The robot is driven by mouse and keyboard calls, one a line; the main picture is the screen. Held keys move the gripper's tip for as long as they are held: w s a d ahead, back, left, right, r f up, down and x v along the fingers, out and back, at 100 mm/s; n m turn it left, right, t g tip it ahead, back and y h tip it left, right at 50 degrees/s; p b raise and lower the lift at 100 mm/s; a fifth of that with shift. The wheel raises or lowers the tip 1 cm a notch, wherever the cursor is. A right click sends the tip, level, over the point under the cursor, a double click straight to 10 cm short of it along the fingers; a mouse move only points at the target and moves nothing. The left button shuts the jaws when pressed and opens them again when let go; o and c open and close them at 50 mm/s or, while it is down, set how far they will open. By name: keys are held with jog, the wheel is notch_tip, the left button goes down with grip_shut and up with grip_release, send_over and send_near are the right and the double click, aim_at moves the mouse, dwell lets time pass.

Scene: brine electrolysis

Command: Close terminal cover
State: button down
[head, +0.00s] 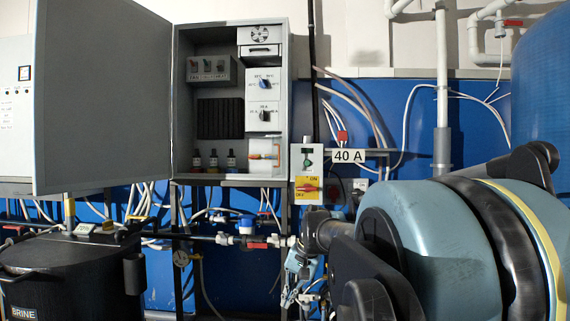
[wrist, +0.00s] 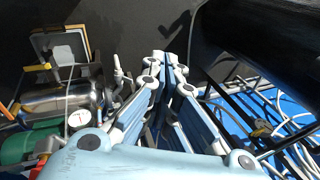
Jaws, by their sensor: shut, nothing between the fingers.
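An open grey cabinet (head: 181,130) hangs on the wall in the head view. Its wide door (head: 100,100) is swung out to the left. At the lower right inside is a small white unit with a clear, orange-tinted part (head: 262,149), which may be the terminal cover. I cannot tell for sure whether it is open. My gripper (head: 293,296) is below and to the right of the cabinet, apart from it, partly hidden by my arm. In the wrist view my gripper (wrist: 168,57) is shut and empty, pointing over dark floor. No cover shows there.
A switch box with a yellow plate (head: 309,188) and a "40 A" sign (head: 348,156) stand right of the cabinet. A pipe with valves (head: 250,241) runs below it. A black brine tank (head: 70,275) stands lower left. A green pump motor (wrist: 30,146) shows in the wrist view.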

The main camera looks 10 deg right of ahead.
jog(key=w+d+r+m+t+y, duration=0.1)
jog(key=w+r+m+t+y, duration=0.35)
jog(key=w+r+m, duration=1.1)
jog(key=w+d+r+m+t+y, duration=0.2)
jog(key=w+d+r+y, duration=0.1)
jog(key=w+d+r, duration=0.7)
jog(key=w+d+r+m+t+y, duration=0.15)
jog(key=w+d+r+y, duration=0.25)
jog(key=w+d+r, duration=0.6)
jog(key=w+a+r, duration=0.1)
jog(key=w+a, duration=0.1)
jog(key=a, duration=0.5)
jog(key=w+a+r, duration=0.1)
jog(key=w+a, duration=0.2)
jog(key=a, duration=0.4)
jog(key=shift+w+a+m, duration=0.3)
jog(key=shift+a, duration=0.1)
